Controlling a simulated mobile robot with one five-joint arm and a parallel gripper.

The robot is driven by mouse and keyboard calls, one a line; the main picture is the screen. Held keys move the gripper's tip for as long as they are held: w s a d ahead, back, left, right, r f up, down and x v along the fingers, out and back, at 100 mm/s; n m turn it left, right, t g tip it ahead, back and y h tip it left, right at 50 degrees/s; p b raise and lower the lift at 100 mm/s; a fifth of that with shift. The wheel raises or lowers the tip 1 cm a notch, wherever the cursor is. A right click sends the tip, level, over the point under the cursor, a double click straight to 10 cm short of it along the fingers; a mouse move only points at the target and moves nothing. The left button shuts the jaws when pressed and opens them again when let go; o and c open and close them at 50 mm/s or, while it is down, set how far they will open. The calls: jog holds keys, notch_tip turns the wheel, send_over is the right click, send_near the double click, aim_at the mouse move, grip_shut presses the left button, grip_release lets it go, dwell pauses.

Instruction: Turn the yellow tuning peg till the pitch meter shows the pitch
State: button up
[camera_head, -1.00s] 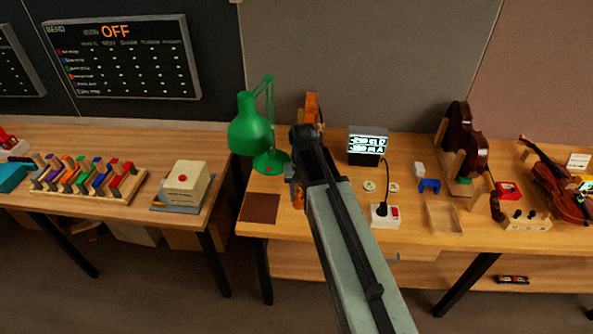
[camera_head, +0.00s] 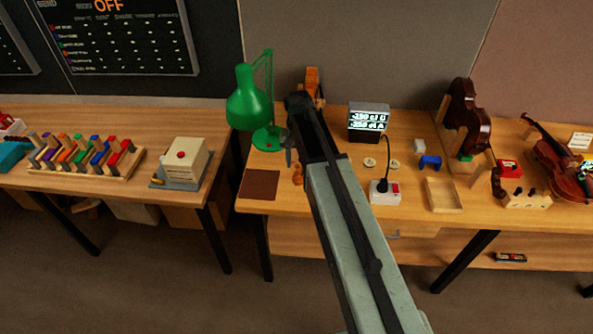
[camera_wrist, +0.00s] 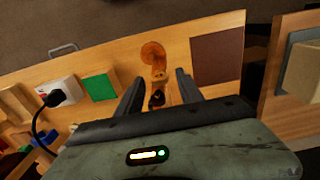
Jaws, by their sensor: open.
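In the wrist view my gripper (camera_wrist: 159,78) is open, with one dark finger on each side of an orange-brown wooden scroll and pegbox (camera_wrist: 154,60). A dark peg (camera_wrist: 157,98) shows between the fingers, close to the gripper body. I cannot make out a yellow peg. In the head view my arm hides most of this instrument; its scroll (camera_head: 298,176) shows left of the arm, and one dark finger of my gripper (camera_head: 289,150) shows above it. The pitch meter (camera_head: 368,121) is a grey box with two lit lines of text, too small to read surely.
A green lamp (camera_head: 250,105) stands close left of my gripper. A brown mat (camera_head: 259,184) lies on the bench at front left. A white box with a black stalk (camera_head: 385,194), a wooden tray (camera_head: 443,195) and a dark violin body (camera_head: 468,120) are to the right.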

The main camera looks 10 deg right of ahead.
jog(key=shift+f, duration=0.2)
grip_shut()
jog(key=n, duration=0.5)
grip_release()
jog(key=shift+r, duration=0.1)
notch_tip(320, 180, up, 8)
jog(key=p, duration=0.8)
